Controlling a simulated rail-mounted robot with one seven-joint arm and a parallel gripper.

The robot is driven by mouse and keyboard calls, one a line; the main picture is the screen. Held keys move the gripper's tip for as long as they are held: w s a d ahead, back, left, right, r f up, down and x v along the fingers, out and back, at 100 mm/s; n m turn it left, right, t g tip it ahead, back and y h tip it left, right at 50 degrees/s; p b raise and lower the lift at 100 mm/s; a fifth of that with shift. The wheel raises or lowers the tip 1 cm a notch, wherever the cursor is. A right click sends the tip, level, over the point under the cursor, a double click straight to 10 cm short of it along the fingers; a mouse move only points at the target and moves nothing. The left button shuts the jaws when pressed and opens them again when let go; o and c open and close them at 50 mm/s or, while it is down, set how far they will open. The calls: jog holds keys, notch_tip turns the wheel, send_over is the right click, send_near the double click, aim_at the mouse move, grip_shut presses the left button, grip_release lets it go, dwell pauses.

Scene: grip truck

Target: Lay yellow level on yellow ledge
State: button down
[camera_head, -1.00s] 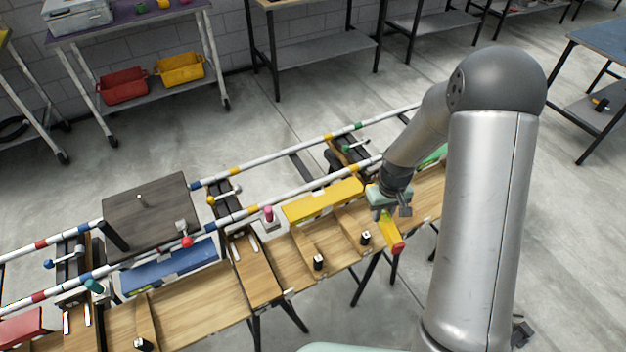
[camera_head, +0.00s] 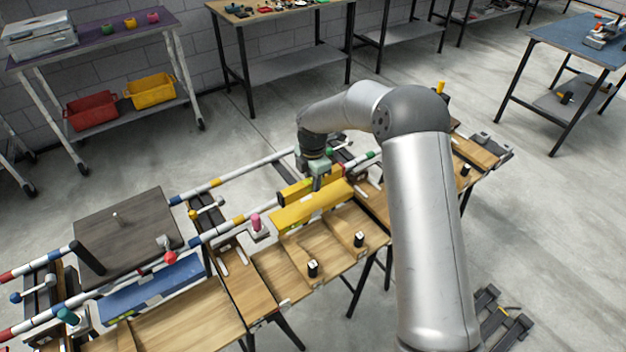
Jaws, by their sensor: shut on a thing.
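My gripper (camera_head: 319,182) is shut on the yellow level (camera_head: 296,192), a slim yellow bar with a dark left end and a red patch near its right end. The yellow ledge (camera_head: 312,208) is a wider yellow strip on the wooden bench, in front of and below the level in the picture. The level runs roughly parallel to the ledge along its far side. My gripper covers the level's middle. I cannot tell whether the level touches the ledge or hangs just above it.
Striped rails (camera_head: 238,174) run behind the bench. A pink-topped peg (camera_head: 256,222) stands left of the yellow ledge. Small black cylinders (camera_head: 313,268) stand in front. A blue ledge (camera_head: 152,284) and a dark board (camera_head: 125,232) are farther left.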

jog(key=shift+f+b, duration=1.6)
jog(key=shift+f, duration=1.3)
jog(key=c, duration=1.1)
grip_release()
jog(key=shift+o, duration=0.2)
notch_tip(320, 180, up, 18)
jog(key=b, duration=0.1)
jog(key=shift+f, duration=0.25)
jog(key=s+d+r+m+h, duration=0.1)
jog(key=s+d+r+m, duration=0.1)
jog(key=s+d+m, duration=0.65)
jog(key=s+d+r+m, duration=0.25)
jog(key=s+m, duration=0.25)
jog(key=s, duration=0.6)
jog(key=s+d+f+m, duration=0.2)
jog(key=s+m, duration=0.3)
jog(key=s, duration=0.3)
jog(key=s+d+f+m+y, duration=0.1)
jog(key=s+d+f+m, duration=0.1)
jog(key=s+m, duration=0.4)
jog(key=shift+s+d+f, duration=0.25)
jog(key=shift+s+d, duration=0.55)
jog(key=shift+s, duration=0.35)
